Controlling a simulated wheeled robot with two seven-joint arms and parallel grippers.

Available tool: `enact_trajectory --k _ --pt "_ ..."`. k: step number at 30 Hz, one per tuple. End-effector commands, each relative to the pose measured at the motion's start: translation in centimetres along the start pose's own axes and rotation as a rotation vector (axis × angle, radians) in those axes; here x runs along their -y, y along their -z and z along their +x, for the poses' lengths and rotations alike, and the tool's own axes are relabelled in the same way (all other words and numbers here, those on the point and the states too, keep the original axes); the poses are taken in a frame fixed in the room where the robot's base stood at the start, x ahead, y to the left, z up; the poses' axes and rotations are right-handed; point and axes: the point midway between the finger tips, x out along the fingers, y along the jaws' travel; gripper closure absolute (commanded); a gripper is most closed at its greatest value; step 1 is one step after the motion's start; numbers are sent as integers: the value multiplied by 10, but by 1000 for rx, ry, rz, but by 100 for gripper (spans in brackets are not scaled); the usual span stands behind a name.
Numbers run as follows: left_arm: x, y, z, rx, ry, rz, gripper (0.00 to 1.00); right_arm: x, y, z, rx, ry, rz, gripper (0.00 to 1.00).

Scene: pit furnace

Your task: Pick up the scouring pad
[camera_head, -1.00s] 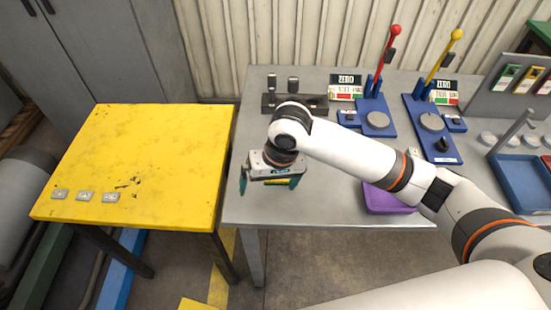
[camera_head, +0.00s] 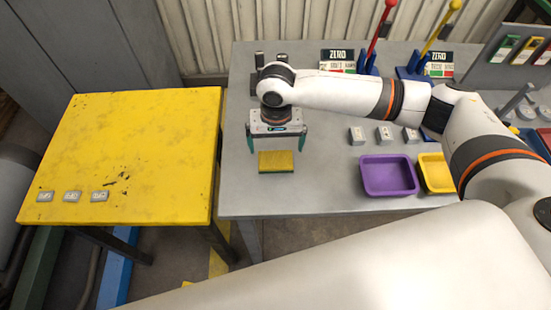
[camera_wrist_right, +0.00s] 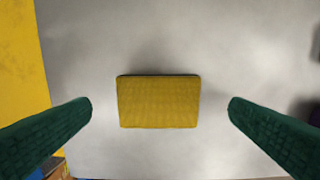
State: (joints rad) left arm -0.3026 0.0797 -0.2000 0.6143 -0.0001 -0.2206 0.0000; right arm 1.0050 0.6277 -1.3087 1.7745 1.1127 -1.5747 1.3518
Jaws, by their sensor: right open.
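The scouring pad (camera_head: 276,161) is a flat yellow block with a dark green underside, lying on the grey table near its left front. My right gripper (camera_head: 276,145) is open above it, its green fingers pointing down. In the right wrist view the pad (camera_wrist_right: 159,102) lies between the two open fingers (camera_wrist_right: 160,112), with a clear gap on each side, and nothing is held. My left gripper is not in view.
A purple tray (camera_head: 389,190) and a yellow tray (camera_head: 424,185) stand to the right on the grey table (camera_head: 330,200). Several small grey blocks (camera_head: 384,134) sit behind them. A yellow table (camera_head: 140,150) with small grey tags (camera_head: 72,197) stands at left.

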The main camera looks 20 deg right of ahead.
Motion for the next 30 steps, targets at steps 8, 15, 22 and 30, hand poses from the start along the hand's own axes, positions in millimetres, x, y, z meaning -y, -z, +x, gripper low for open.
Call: enact_trajectory --k 8,15,22,30 --pt "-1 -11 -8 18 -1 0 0 -2 0 39 -1 1 -1 0" --pt "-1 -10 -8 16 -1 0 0 -2 0 45 1 0 -1 0" --pt "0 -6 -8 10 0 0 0 -2 0 45 0 0 -1 28" --pt "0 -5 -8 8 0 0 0 -2 0 44 0 0 -1 41"
